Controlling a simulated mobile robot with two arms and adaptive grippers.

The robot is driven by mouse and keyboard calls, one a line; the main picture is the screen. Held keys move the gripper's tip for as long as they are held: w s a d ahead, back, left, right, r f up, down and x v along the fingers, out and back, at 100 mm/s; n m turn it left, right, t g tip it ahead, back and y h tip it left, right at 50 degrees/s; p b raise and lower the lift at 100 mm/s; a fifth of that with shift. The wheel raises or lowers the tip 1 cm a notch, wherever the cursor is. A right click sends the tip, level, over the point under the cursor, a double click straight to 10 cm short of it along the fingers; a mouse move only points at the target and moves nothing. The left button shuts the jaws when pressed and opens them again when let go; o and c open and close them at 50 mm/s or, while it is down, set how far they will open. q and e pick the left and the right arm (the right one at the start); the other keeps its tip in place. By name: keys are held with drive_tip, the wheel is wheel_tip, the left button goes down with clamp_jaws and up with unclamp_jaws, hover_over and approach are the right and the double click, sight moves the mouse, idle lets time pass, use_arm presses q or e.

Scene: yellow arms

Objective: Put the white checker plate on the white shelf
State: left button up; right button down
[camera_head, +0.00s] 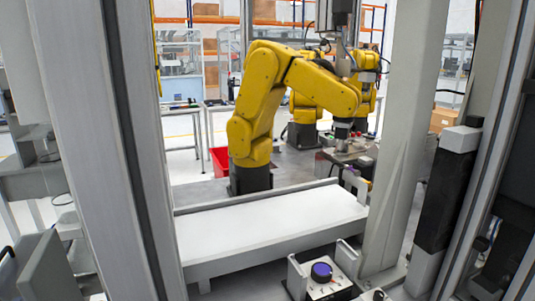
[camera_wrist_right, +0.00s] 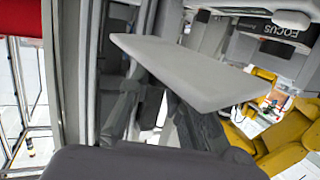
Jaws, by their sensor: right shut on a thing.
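The white checker plate (camera_wrist_right: 190,72) shows in the right wrist view as a flat, plain pale slab, tilted in the picture. My right gripper (camera_wrist_right: 152,90) is shut on the plate, its dark fingers reaching it from below. Where the fingers meet the plate is partly hidden. The white shelf (camera_head: 270,235) lies low in the middle of the head view, a long flat surface with nothing on it. I cannot make out the plate or my right gripper in the head view. My left gripper is in neither view.
Grey uprights (camera_head: 105,150) frame the shelf on both sides. A small box with a blue-purple knob (camera_head: 321,272) stands in front of the shelf. A yellow robot arm (camera_head: 258,110) stands behind it, with a red bin (camera_head: 219,161) beside it.

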drive_tip(key=n+t+y, duration=0.2)
drive_tip(key=y, duration=0.1)
drive_tip(key=shift+d+n, duration=0.15)
drive_tip(key=shift+n, duration=0.25)
drive_tip(key=shift+a+n+t+y, duration=0.25)
drive_tip(key=shift+n+t+y, duration=0.25)
drive_tip(key=shift+y, duration=0.1)
